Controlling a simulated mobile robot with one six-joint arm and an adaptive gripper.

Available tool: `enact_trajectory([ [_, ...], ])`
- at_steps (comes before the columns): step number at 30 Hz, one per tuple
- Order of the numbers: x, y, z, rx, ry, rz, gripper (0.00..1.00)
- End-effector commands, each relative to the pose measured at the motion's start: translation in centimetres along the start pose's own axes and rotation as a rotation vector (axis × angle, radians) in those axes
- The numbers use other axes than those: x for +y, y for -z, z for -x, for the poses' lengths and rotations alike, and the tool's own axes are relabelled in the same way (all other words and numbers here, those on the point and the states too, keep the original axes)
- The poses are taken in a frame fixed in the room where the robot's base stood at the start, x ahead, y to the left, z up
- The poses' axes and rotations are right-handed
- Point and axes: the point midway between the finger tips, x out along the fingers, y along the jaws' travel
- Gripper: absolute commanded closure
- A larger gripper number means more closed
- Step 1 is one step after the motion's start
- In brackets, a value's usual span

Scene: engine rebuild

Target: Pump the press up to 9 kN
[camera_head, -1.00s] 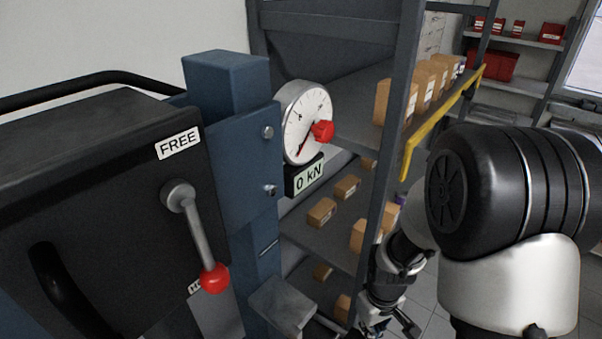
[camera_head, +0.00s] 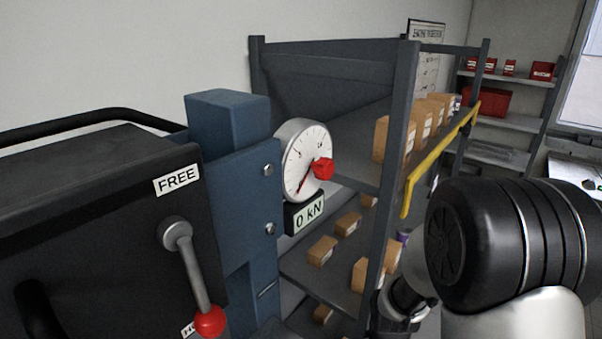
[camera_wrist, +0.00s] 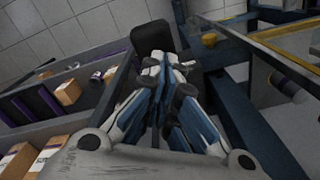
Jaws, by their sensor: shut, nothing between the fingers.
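The press has a blue frame (camera_head: 232,190) at centre left in the head view. Its round white gauge (camera_head: 304,160) has a red knob-like piece at its right rim, and the needle points to the lower left. The readout (camera_head: 306,215) below it shows 0 kN. My gripper (camera_wrist: 168,62) is shut and empty in the wrist view, beside a dark blue beam (camera_wrist: 232,110); I cannot tell whether they touch. In the head view the fingers are out of sight below the frame. No pump handle can be clearly made out.
A black cabinet (camera_head: 85,225) marked FREE, with a red-knobbed lever (camera_head: 195,275) hanging down, stands at left. A grey shelf rack (camera_head: 400,130) with cardboard boxes (camera_head: 422,122) and a yellow rail (camera_head: 440,155) stands behind my arm. Red bins (camera_head: 487,101) are farther back.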

Motion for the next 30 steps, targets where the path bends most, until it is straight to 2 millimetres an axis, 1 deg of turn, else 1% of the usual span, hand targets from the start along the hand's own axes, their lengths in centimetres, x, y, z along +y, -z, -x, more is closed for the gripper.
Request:
enact_trajectory([
  [15, 0.0, 0.0, -0.1, 0.0, 0.0, 0.0, 1.0],
  [20, 0.0, 0.0, -0.8, 0.0, 0.0, 0.0, 1.0],
  [26, 0.0, 0.0, -2.5, 0.0, 0.0, 0.0, 1.0],
  [27, 0.0, 0.0, -2.1, 0.0, 0.0, 0.0, 1.0],
  [30, 0.0, 0.0, -2.0, 0.001, 0.0, 0.0, 1.0],
])
